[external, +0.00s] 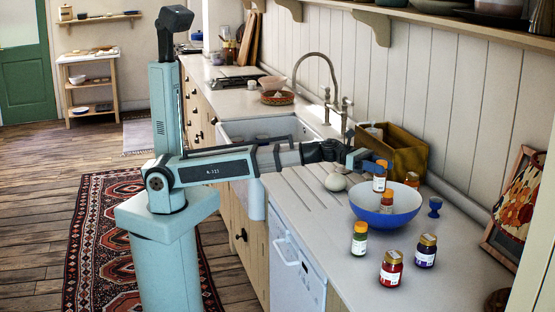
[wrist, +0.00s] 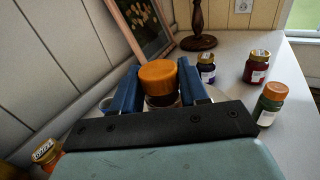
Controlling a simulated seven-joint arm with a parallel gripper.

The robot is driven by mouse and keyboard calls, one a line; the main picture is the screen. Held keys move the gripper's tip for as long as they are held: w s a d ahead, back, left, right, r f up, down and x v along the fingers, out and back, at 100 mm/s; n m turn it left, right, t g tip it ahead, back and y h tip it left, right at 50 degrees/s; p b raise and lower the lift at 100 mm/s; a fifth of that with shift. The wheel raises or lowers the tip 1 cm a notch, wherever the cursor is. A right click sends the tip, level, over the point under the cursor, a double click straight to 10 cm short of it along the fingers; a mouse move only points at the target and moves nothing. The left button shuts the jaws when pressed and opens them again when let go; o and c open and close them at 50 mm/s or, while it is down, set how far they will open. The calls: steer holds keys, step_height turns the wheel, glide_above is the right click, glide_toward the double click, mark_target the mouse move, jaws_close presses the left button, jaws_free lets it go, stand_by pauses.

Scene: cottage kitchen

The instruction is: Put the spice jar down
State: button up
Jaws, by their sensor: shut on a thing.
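The spice jar (external: 379,183) has an orange lid and a pale label. My gripper (external: 372,160) is shut on it and holds it upright over the blue-and-white bowl (external: 372,217) on the counter. In the wrist view the jar's orange lid (wrist: 158,77) sits between my blue fingers (wrist: 161,88). Another jar (external: 387,202) with an orange lid shows inside the bowl, just below the held one. In the wrist view my fingers and the held jar hide most of the bowl.
A wooden crate (external: 402,152) stands behind.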

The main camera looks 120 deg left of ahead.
steer(key=shift+f, duration=0.15)
steer(key=o, duration=1.1)
steer(key=shift+r, duration=0.25)
steer(key=v, duration=1.2)
steer(key=shift+r, duration=0.1)
